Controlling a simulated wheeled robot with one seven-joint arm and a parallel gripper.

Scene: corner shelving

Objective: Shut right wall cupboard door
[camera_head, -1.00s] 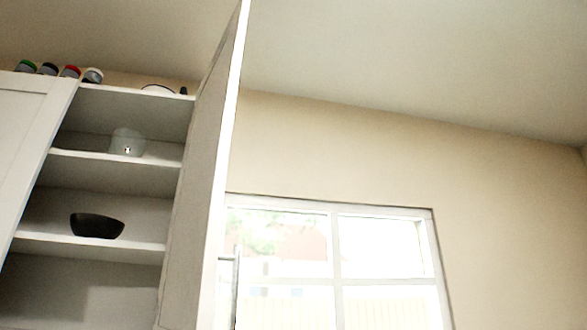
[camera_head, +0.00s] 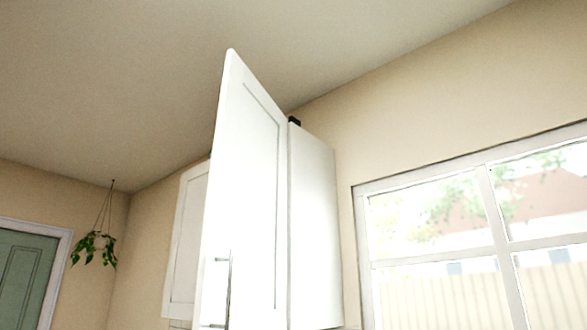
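The right wall cupboard door (camera_head: 248,190) is white with a recessed panel and stands open, swung out from the cupboard. I see its outer face, with a thin upright metal handle (camera_head: 229,285) low on it. The cupboard's white side wall (camera_head: 314,225) shows just right of the door. The inside of the cupboard is hidden behind the door. My gripper is not in this view.
Another white cupboard door (camera_head: 185,240) shows left of the open door. A window (camera_head: 480,230) fills the right side. A hanging plant (camera_head: 95,247) and a green door (camera_head: 22,278) are at the far left.

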